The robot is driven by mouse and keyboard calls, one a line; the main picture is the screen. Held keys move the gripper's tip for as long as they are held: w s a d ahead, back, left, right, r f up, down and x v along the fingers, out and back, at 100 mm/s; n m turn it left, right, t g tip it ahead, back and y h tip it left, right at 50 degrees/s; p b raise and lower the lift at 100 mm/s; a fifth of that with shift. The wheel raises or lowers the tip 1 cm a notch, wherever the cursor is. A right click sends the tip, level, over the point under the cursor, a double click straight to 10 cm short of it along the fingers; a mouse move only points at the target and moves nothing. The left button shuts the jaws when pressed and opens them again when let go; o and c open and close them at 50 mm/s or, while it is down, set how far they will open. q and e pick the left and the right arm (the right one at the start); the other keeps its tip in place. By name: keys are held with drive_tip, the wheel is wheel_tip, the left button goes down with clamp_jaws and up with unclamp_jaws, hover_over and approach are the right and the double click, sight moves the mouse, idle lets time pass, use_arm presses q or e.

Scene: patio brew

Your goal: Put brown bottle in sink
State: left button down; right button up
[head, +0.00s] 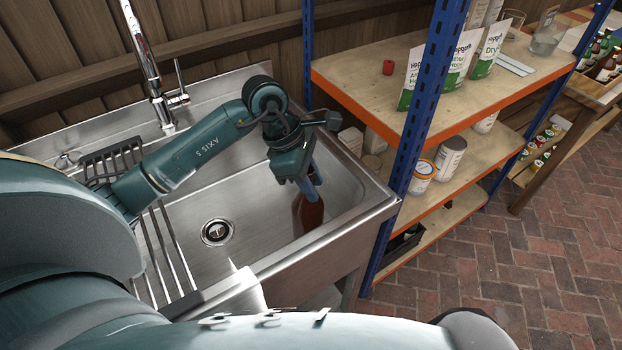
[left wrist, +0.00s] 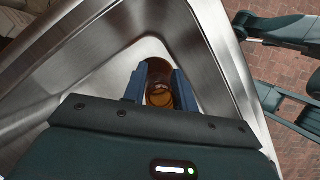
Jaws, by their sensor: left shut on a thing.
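The brown bottle (head: 308,214) is upright inside the steel sink (head: 190,215), in the basin's right end near the right wall. My left gripper (head: 312,190) points down into the basin and is shut on the bottle's upper part. In the left wrist view the bottle (left wrist: 160,92) shows between the two blue fingers (left wrist: 158,86), with the basin walls around it. I cannot tell whether the bottle's base touches the basin floor. My right gripper is not in view.
A drying rack (head: 165,250) lies across the sink's left side, and a tap (head: 150,65) stands behind. A blue and orange shelf (head: 430,110) with bags and tins stands close on the right. Brick floor (head: 480,265) is clear at the lower right.

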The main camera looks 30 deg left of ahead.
use_arm(q)
drive_tip(key=shift+f, duration=0.2)
drive_tip(key=c, duration=1.1)
unclamp_jaws()
drive_tip(key=b+v, duration=0.1)
drive_tip(key=v, duration=1.1)
drive_tip(key=shift+s, duration=0.15)
